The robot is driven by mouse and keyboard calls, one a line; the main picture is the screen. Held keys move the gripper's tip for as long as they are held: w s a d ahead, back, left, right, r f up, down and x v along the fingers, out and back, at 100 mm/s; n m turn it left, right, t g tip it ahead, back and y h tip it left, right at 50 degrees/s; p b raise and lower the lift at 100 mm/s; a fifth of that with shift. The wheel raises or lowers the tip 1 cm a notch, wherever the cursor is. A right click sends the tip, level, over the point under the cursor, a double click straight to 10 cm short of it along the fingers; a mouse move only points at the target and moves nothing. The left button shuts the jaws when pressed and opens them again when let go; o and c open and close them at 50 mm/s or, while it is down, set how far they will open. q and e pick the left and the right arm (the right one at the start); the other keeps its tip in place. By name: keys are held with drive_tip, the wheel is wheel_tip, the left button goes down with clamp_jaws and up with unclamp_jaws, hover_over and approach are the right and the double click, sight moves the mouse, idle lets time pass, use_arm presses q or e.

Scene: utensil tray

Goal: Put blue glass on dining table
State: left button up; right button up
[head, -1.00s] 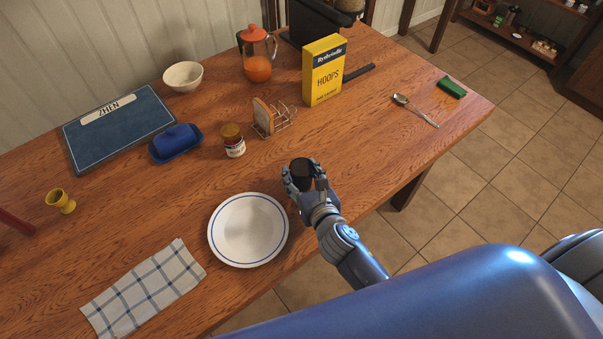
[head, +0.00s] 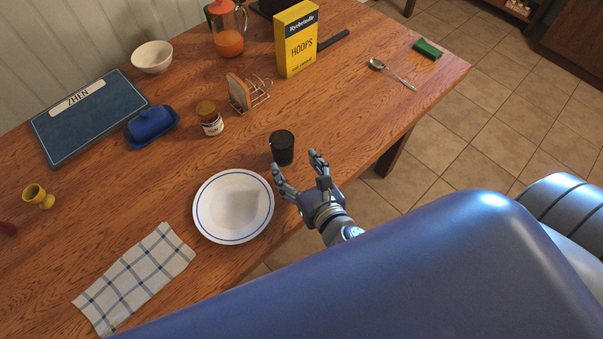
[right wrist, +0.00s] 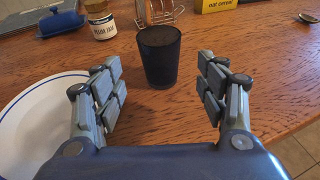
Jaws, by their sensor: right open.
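A dark glass (head: 282,147), almost black in the head view and dark blue in the right wrist view (right wrist: 159,57), stands upright on the wooden dining table (head: 330,105), near its front edge. My right gripper (head: 296,166) is open and empty, just in front of the glass. In the right wrist view the gripper's two fingers (right wrist: 162,92) are spread wide, with the glass beyond and between them, apart from both. My left gripper is not in view.
A white plate (head: 233,206) lies just left of my right gripper. Behind the glass stand a jar (head: 210,118), a toast rack (head: 255,95) and a yellow cereal box (head: 296,40). A checked cloth (head: 135,278) lies front left. The table right of the glass is clear.

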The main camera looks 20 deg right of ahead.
drive_tip(key=shift+v, duration=1.25)
